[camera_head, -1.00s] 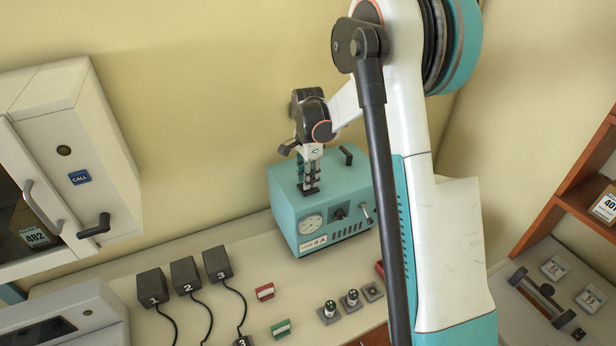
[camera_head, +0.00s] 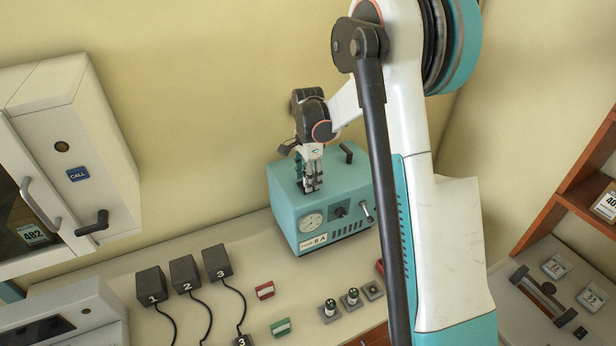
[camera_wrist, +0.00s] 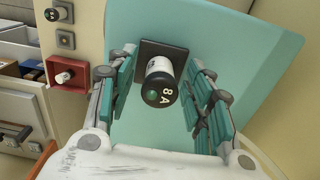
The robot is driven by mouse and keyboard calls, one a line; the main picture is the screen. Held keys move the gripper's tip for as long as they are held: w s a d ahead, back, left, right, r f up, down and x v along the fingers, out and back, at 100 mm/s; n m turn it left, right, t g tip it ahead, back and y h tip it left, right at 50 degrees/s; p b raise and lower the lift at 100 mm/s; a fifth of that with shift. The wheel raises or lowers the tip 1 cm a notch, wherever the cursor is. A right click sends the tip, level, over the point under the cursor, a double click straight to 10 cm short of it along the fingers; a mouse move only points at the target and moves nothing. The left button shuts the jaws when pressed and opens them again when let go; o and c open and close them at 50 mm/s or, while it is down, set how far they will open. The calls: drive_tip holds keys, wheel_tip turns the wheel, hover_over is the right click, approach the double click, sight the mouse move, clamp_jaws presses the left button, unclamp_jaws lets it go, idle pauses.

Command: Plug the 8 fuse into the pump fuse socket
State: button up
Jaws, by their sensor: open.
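The 8 A fuse (camera_wrist: 161,84), a black cylinder with a white band and green dot, stands upright in the black square pump fuse socket (camera_wrist: 148,48) in the wrist view. The socket is on top of the teal pump (camera_head: 286,207), whose front label (camera_head: 313,241) reads 8 A. My gripper (camera_head: 312,184) points down over the pump top. In the wrist view its open fingers (camera_wrist: 162,60) stand on both sides of the fuse, with gaps visible. In the head view the fuse is mostly hidden by the fingers.
Two more fuses (camera_head: 330,308) (camera_head: 352,297) stand in grey sockets in front of the pump, beside a small square plate (camera_head: 373,289). Numbered black plugs (camera_head: 184,270) with cables lie left. A white cabinet (camera_head: 85,140) hangs left; a shelf (camera_head: 580,195) is at right.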

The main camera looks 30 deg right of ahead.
wheel_tip(320, 180, up, 12)
idle(0.5)
idle(0.4)
drive_tip(key=s+a+f+n+t+b, duration=0.1)
drive_tip(key=s+a+n+t+b, duration=0.1)
drive_tip(key=s+a+n+b, duration=0.35)
drive_tip(key=s+a+f+n+t+b, duration=0.1)
drive_tip(key=s+a+f+n+b, duration=0.15)
drive_tip(key=s+b, duration=0.5)
drive_tip(key=s+a+f+n+t+b, duration=0.4)
drive_tip(key=s+f+n+b, duration=0.5)
drive_tip(key=s+f, duration=0.4)
drive_tip(key=s+a+n, duration=0.1)
drive_tip(key=s, duration=0.2)
drive_tip(key=shift+a, duration=0.15)
drive_tip(key=shift+f, duration=0.1)
drive_tip(key=shift+c, duration=0.4)
